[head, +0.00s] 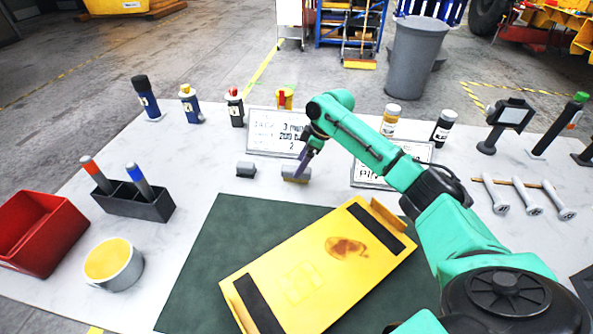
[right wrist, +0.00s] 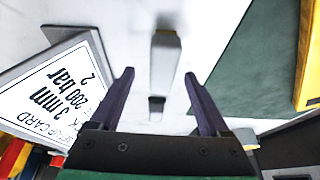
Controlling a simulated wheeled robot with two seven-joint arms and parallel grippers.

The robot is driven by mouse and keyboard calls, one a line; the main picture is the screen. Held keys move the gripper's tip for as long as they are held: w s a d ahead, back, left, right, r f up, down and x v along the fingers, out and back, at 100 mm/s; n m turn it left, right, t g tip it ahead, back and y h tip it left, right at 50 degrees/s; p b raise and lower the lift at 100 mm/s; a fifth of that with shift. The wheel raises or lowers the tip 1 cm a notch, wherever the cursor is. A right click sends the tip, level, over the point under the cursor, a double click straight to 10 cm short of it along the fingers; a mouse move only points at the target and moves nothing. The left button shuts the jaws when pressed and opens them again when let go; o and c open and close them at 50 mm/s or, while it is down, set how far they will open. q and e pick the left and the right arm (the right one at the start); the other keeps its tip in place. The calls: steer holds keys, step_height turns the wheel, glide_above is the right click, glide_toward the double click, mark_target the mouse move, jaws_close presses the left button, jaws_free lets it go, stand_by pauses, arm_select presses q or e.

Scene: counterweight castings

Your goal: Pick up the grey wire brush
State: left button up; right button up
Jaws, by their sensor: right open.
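Two small blocks lie on the white table in front of the setup card. The left one is plain grey (head: 246,170) and the right one is grey with a tan lower part (head: 295,175). I cannot tell for sure which is the grey wire brush. My right gripper (head: 305,162) is over the right block, partly hiding it. In the right wrist view, my right gripper (right wrist: 158,75) is open and empty. A pale block (right wrist: 165,65) shows between and beyond its fingertips, and a darker block (right wrist: 156,104) lies between the fingers. My left gripper is out of view.
The setup card (head: 275,132) stands just behind the blocks; another card (head: 370,174) is to the right. In front lie a green mat (head: 205,255) and a yellow plate (head: 310,285). A black holder (head: 135,203) stands left. Bottles line the back.

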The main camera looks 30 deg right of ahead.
mark_target(296, 168)
steer(key=x, duration=0.3)
steer(key=shift+s+a, duration=0.1)
steer(key=shift+a, duration=0.15)
steer(key=shift+f, duration=0.3)
jaws_close()
